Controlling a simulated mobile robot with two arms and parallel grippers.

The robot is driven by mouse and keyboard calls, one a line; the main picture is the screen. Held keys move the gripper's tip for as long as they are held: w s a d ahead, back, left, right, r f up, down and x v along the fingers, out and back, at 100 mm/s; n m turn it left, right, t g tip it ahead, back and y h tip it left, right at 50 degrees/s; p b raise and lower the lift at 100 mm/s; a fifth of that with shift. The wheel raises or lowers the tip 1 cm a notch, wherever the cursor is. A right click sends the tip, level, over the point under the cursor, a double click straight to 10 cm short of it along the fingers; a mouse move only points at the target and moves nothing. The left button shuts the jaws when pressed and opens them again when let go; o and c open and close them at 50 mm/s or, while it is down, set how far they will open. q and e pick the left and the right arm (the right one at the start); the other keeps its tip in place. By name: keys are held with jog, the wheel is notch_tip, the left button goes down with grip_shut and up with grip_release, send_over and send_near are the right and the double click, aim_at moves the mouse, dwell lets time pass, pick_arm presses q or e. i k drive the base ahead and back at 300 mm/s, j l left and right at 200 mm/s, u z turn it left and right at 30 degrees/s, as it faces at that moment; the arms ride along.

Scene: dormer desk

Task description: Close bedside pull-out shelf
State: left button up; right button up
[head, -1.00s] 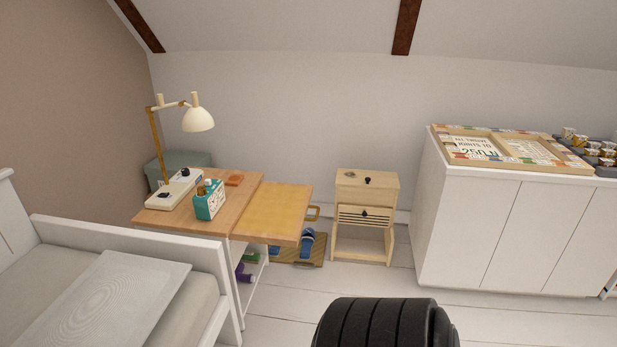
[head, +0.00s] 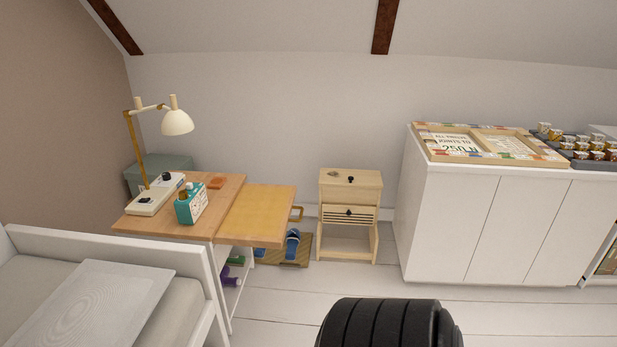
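The bedside table (head: 185,230) stands beside the bed, with a light wooden top. Its pull-out shelf (head: 258,214), a yellowish wood panel, sticks out to the right from the table. A wooden loop handle (head: 296,214) shows at the shelf's right end. The shelf's top is bare. Neither of my grippers is in view; a black ribbed part at the bottom centre appears to be mine and is apart from the shelf.
The table holds a lamp (head: 177,122), a teal box (head: 191,205) and small items. A mat with blue slippers (head: 292,243) lies under the shelf's right end. A small wooden cabinet (head: 349,190) stands right of it. White floor is clear in front; the bed (head: 190,270) bounds the left.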

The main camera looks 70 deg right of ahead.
aim_at(260, 216)
jog(key=l+z, duration=0.1)
jog(key=z, duration=0.35)
jog(key=l+z, duration=0.1)
jog(key=z, duration=0.4)
jog(key=i+l+z, duration=0.1)
jog(key=z, duration=0.35)
jog(key=l+z, duration=0.1)
jog(key=z, duration=0.4)
jog(key=i+l, duration=0.1)
jog(key=i+z, duration=0.05)
jog(key=i, duration=0.05)
